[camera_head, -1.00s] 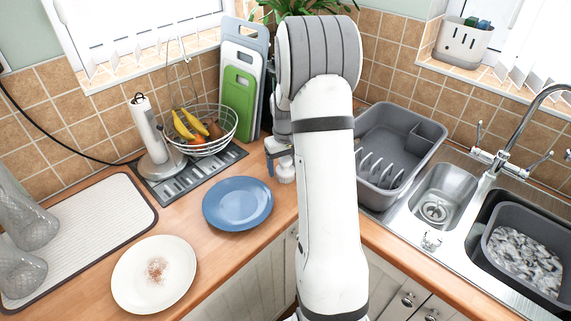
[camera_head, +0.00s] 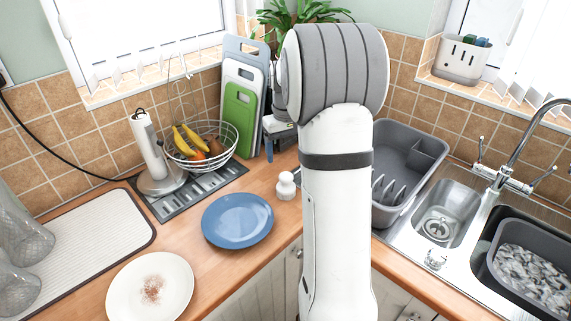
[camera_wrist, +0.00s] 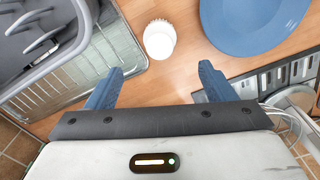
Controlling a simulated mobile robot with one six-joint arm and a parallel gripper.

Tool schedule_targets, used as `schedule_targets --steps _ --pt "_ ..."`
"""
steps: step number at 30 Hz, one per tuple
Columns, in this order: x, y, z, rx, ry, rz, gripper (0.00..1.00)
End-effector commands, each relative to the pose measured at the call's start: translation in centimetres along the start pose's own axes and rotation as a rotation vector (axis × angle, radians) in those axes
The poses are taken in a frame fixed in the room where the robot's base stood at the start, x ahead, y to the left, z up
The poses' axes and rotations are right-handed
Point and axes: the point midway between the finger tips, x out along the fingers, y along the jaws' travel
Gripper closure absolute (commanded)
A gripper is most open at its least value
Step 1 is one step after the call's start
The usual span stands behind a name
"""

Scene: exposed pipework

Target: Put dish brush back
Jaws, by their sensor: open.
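The dish brush (camera_head: 286,186), small, white and knob-shaped, stands on the wooden counter to the right of the blue plate (camera_head: 237,220). In the wrist view the brush (camera_wrist: 159,40) shows as a round white head with a ridged edge. My gripper (camera_wrist: 161,70) is open, with its two blue fingers apart and nothing between them. The brush lies beyond the fingertips, roughly centred on the gap and clear of both fingers. In the head view my arm hides most of the gripper; a blue finger shows above and behind the brush.
The grey dish rack (camera_head: 407,150) stands right of my arm, beside the sink (camera_head: 440,222). A grey caddy (camera_head: 461,60) holding blue and green items sits on the right windowsill. Cutting boards (camera_head: 240,105) and a fruit basket (camera_head: 222,150) stand at the back left.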

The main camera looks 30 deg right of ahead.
Motion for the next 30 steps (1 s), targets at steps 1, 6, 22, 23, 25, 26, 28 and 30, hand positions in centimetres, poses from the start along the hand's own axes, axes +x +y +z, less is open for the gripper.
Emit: schedule_targets --steps 1,6,22,23,25,26,28,30 --pt "-0.4 -0.1 0.1 -0.001 0.003 0.001 0.24" --pt "-2.5 -2.7 2.1 -0.009 0.031 0.009 0.24" --pt "-5.2 -15.2 20.6 -0.043 0.227 0.009 0.24" --pt "-5.0 -15.5 21.4 -0.044 0.235 0.007 0.24" --pt "-4.5 -16.0 23.0 -0.046 0.25 0.002 0.24" --pt "-4.3 -16.2 23.5 -0.046 0.255 0.001 0.24" --pt "-4.0 -16.5 24.4 -0.048 0.264 -0.002 0.24" --pt "-3.8 -16.6 24.9 -0.047 0.27 -0.004 0.24"
